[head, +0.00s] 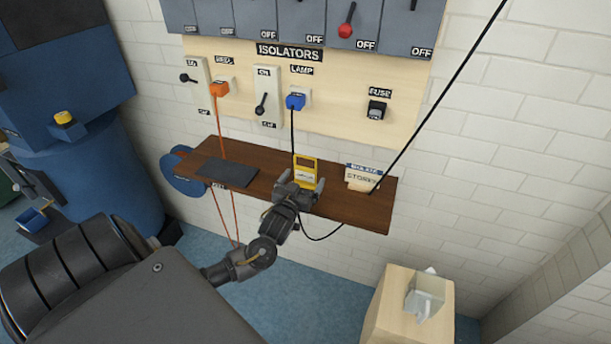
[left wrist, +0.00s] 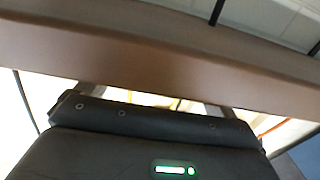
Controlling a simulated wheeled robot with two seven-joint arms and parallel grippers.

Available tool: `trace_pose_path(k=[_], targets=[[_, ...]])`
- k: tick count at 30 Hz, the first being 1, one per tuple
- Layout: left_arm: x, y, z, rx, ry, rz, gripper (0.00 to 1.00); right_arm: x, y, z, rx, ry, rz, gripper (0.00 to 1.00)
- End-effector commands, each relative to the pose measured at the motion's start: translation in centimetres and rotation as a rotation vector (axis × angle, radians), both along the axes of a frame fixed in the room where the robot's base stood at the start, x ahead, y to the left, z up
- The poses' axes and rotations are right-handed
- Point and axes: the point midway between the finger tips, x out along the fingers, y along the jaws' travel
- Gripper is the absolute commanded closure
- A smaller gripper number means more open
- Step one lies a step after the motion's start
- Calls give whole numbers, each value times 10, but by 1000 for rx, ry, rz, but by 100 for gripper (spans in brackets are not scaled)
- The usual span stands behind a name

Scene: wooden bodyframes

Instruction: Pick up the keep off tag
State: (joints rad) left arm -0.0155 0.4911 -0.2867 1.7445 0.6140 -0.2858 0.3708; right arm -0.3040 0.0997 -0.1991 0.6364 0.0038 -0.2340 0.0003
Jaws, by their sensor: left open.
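I cannot read "keep off" on any tag. A holder with cream tags (head: 362,179) stands at the right of the brown shelf (head: 232,163), its lettering too small to read surely. My left gripper (head: 297,183) is at the shelf's front edge, left of the holder and apart from it, just in front of a yellow meter-like thing (head: 305,166). It is open; whether it touches the yellow thing I cannot tell. In the left wrist view the shelf (left wrist: 160,55) crosses in front and hides most of the fingers. My right gripper is not in view.
A dark pad (head: 227,172) lies on the shelf's left part. Orange and black cables hang past the shelf from an orange plug (head: 219,89) and a blue plug (head: 295,101). A wooden stand (head: 405,310) with a clear box is at lower right.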

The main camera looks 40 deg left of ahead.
Motion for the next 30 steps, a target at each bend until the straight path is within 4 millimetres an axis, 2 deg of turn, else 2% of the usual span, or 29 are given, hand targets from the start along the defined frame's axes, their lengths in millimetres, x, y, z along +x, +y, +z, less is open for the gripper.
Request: trace_pose_path(k=[6,7,15,18,26,30], targets=[[1,0,-1,0,1,-1,6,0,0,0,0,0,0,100],[1,0,-1,0,1,-1,9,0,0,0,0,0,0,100],[1,0,-1,0,1,-1,44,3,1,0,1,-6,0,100],[1,0,0,0,0,-1,55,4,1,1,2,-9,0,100],[1,0,1,0,-1,-1,55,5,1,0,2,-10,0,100],[1,0,11,-2,-2,-2,55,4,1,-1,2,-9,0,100]])
